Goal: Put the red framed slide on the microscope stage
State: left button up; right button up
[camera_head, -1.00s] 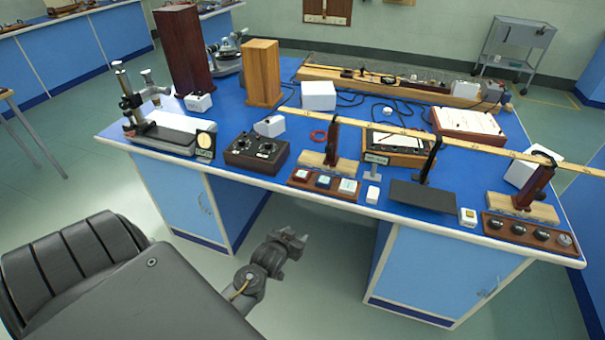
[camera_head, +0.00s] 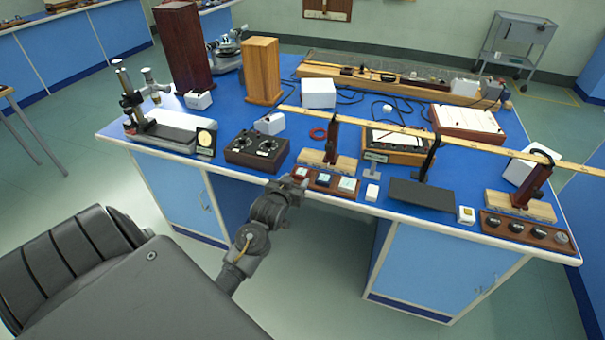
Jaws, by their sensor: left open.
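The red framed slide (camera_head: 301,173) lies at the left end of a dark wooden slide tray (camera_head: 312,187) at the bench's front edge, beside two other framed slides. My left gripper (camera_head: 292,184) is open at the tray's front left corner, close to the red slide and partly overlapping the tray in the picture. I cannot tell if it touches. A microscope-like instrument (camera_head: 130,104) with an upright column and a pale flat base stands at the bench's left end. My right gripper is out of view.
A dark box with knobs (camera_head: 256,151) stands left of the tray. A wooden stand (camera_head: 328,161) is just behind it, below a long wooden rule (camera_head: 400,129). Tall wooden blocks (camera_head: 262,71) stand farther back. Open floor lies before the bench.

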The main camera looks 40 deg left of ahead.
aim_at(301, 172)
pick_arm(q)
jog(key=shift+w+a, duration=0.15)
jog(key=shift+w, duration=0.2)
jog(key=p+x, duration=0.1)
jog(key=x, duration=0.3)
jog(key=shift+w+a+f, duration=0.1)
jog(key=shift+w+f, duration=0.05)
jog(key=shift+f, duration=0.05)
jog(key=c, duration=0.7)
jog(key=shift+r, duration=0.1)
